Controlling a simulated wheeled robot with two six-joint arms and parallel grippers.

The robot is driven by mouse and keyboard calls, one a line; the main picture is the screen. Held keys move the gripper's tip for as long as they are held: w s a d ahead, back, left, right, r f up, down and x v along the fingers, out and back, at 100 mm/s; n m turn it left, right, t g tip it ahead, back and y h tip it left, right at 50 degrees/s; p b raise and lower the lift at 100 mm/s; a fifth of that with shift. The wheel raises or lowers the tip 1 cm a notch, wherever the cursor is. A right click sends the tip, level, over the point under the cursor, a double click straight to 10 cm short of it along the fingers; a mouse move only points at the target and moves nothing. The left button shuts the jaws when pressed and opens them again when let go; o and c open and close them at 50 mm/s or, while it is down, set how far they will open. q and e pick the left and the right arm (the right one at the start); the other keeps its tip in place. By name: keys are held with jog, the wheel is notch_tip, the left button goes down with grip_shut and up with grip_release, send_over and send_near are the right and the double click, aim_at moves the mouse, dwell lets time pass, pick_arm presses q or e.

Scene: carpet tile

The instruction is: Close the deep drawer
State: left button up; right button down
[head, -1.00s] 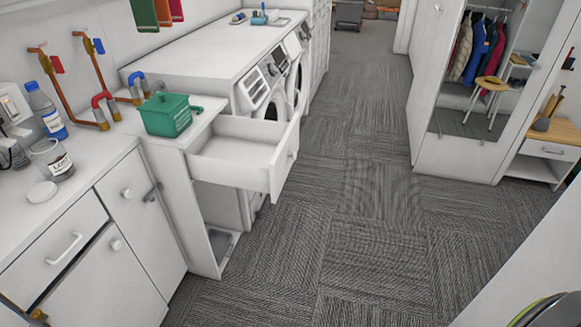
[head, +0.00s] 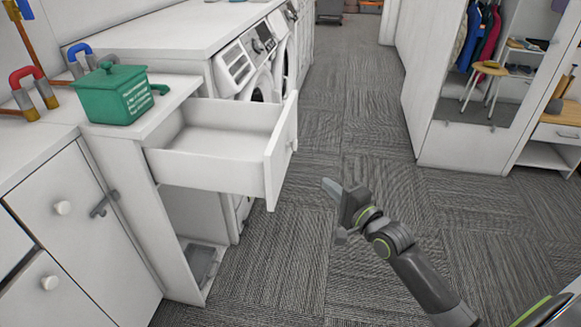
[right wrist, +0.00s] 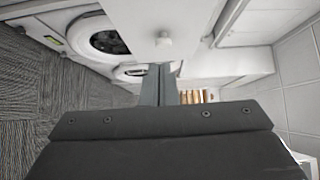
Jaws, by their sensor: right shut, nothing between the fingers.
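The deep drawer (head: 205,172) is white and pulled well out of the narrow white cabinet below the counter end. It looks empty, and its front panel (head: 283,150) faces right with a small knob (head: 293,146). My right gripper (head: 326,186) is shut and empty, a little to the right of the drawer front and apart from it in the head view. In the right wrist view the shut fingers (right wrist: 158,88) point towards a white panel with a round knob (right wrist: 163,41), which looks like the drawer front. My left gripper is not in view.
A green lidded box (head: 117,95) stands on the counter above the drawer. Washing machines (head: 262,75) stand beyond the drawer. An open space sits below it. Carpet floor (head: 370,140) is clear to the right, up to a white wardrobe (head: 450,145).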

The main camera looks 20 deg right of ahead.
jog(key=w+a, duration=0.1)
jog(key=w, duration=0.2)
jog(key=w+a+b, duration=0.1)
jog(key=w+a, duration=0.1)
jog(key=w, duration=0.2)
jog(key=w+a+b, duration=0.1)
jog(key=w, duration=0.3)
jog(key=shift+w+a, duration=0.1)
jog(key=shift+a, duration=0.05)
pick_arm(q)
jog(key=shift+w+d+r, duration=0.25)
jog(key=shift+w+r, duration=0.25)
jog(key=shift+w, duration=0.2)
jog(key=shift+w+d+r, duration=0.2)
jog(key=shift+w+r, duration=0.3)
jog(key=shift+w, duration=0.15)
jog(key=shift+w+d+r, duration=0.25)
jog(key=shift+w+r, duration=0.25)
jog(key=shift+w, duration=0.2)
pick_arm(e)
jog(key=shift+w+a, duration=0.3)
jog(key=shift+a, duration=0.2)
jog(key=shift+r, duration=0.1)
